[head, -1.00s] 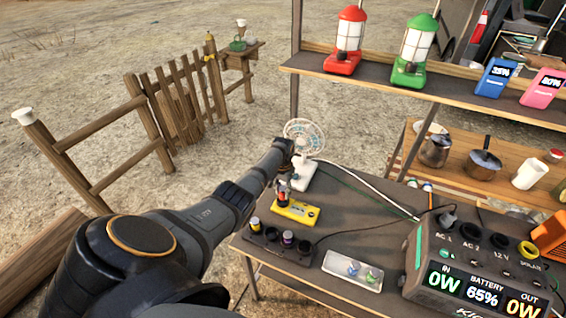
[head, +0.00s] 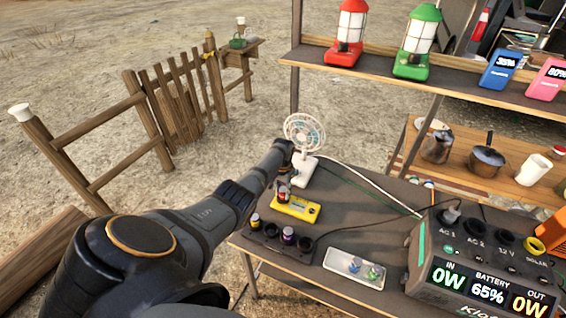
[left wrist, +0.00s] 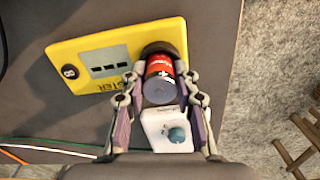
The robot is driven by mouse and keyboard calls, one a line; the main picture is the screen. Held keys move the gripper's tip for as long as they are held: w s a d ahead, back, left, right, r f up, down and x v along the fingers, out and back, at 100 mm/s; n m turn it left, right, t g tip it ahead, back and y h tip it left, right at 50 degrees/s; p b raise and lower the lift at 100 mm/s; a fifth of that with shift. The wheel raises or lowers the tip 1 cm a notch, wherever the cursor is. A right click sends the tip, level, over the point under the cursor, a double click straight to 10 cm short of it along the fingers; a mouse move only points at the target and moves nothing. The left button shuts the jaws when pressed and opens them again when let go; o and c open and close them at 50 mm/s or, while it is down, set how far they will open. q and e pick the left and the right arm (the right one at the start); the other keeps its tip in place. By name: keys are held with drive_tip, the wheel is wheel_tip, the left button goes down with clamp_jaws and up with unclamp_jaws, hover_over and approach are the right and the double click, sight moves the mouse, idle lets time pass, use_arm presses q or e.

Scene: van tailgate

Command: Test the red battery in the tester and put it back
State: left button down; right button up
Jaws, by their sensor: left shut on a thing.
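The yellow tester (head: 298,208) lies on the dark table, and it also shows in the left wrist view (left wrist: 75,72). Its small display shows dash-like marks. My left gripper (left wrist: 160,78) is shut on the red battery (left wrist: 159,66), at the tester's dark round socket (left wrist: 162,47). The battery's far end is hidden there, so I cannot tell how deep it sits. In the head view my left gripper (head: 284,190) is small over the tester's left end. The battery rack (head: 279,250) in front holds a yellow-topped battery (head: 255,221) and a purple one (head: 289,236). My right gripper is not in view.
A white fan (head: 304,150) stands behind the tester. A white tray (head: 340,272) with small items lies right of the rack. The power station (head: 480,270) fills the table's right side. A shelf (head: 400,86) with lanterns overhangs the back. Cables cross the table.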

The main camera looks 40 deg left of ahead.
use_arm(q)
drive_tip(key=c, duration=0.9)
unclamp_jaws()
drive_tip(key=shift+f, duration=0.1)
drive_tip(key=shift+c, duration=0.2)
wheel_tip(320, 180, up, 12)
drive_tip(key=shift+s+f, duration=0.1)
